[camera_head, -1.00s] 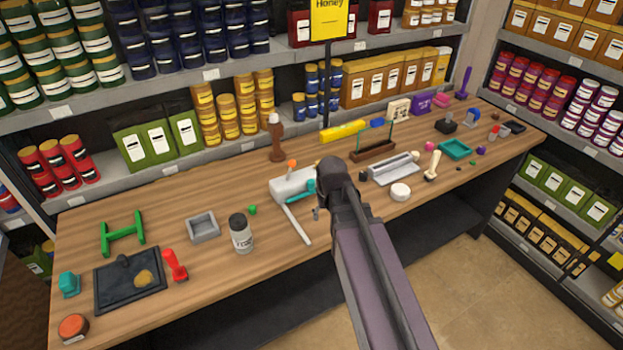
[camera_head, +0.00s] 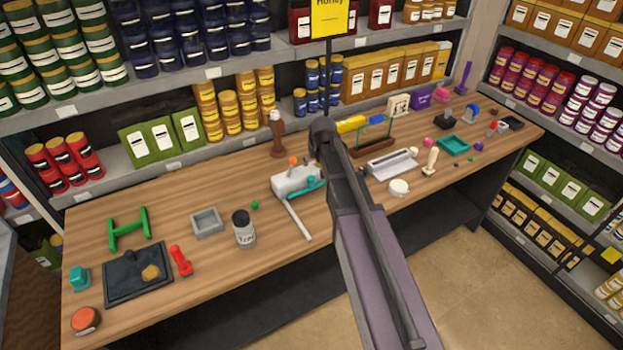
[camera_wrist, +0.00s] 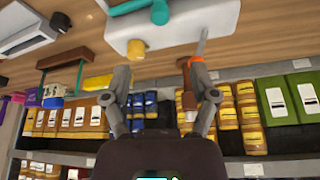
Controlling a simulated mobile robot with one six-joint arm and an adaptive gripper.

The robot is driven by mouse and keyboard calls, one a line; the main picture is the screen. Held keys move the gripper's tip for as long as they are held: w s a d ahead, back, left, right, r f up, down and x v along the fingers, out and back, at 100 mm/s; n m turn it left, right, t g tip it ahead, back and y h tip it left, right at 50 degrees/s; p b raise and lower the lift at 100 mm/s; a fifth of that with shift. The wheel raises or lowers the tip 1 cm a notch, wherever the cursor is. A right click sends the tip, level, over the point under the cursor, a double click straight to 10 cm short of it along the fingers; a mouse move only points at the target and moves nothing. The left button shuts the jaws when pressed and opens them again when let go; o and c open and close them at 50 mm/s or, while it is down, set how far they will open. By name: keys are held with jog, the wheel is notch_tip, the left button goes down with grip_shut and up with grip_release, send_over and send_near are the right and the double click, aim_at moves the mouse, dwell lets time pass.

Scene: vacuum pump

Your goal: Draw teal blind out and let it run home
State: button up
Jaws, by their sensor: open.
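The vacuum pump (camera_head: 286,180) is a pale, rounded body lying on the wooden bench, with a grey rod (camera_head: 299,220) sticking out towards the front edge. The teal blind (camera_head: 312,186) lies along its right side and seems in place. In the wrist view the pump body (camera_wrist: 215,14) fills the top, with the teal part (camera_wrist: 159,12) on it. My gripper (camera_wrist: 160,70) is open and empty, its fingers spread below the pump in that picture and apart from the teal part. In the head view my arm hides the gripper.
A brown bottle (camera_head: 277,135) stands behind the pump. To its right are a brown rack (camera_head: 371,147), a grey-white tray (camera_head: 392,165) and a white round jar (camera_head: 399,188). A white jar with a dark lid (camera_head: 243,230) stands left of the rod. Stocked shelves rise behind the bench.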

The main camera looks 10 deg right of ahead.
aim_at(312, 178)
jog(key=shift+b+x, duration=6.2)
jog(key=shift+x, duration=0.6)
jog(key=shift+f, duration=0.1)
